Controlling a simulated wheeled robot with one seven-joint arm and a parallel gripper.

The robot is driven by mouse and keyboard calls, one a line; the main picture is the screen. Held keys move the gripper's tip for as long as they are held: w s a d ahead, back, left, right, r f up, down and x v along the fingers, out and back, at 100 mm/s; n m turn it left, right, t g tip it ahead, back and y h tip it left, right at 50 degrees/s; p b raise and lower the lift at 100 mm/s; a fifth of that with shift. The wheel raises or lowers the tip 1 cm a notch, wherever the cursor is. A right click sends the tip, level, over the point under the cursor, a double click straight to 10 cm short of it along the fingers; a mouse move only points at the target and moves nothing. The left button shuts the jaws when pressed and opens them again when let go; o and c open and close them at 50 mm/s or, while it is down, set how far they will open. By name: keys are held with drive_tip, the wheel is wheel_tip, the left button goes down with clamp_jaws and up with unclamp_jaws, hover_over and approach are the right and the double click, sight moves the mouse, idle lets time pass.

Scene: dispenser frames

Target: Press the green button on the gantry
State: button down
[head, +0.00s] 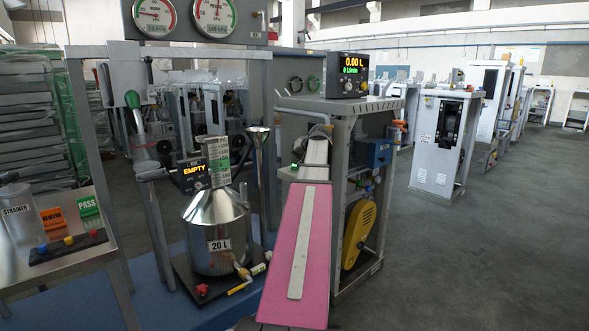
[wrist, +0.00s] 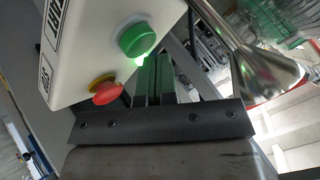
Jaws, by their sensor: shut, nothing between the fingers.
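The green button (wrist: 137,38) is a round cap on a white control box (wrist: 85,30) in the wrist view. A red button (wrist: 106,92) on a yellow base sits below it on the same box. My gripper (wrist: 154,62) is shut and empty, its fingers just to the lower right of the green button. Green light shows around the button's edge and on the fingers. I cannot tell whether the fingertips touch it. In the head view a small green glow (head: 295,167) shows beside my arm, which hides most of the box.
A steel 20 L vessel (head: 217,235) with a display reading EMPTY stands left of my arm. A grey cabinet (head: 352,200) with a yellow guard stands right.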

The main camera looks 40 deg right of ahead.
sight(296, 167)
drive_tip(key=shift+r, duration=0.4)
drive_tip(key=shift+r, duration=0.15)
drive_tip(key=shift+r, duration=2.4)
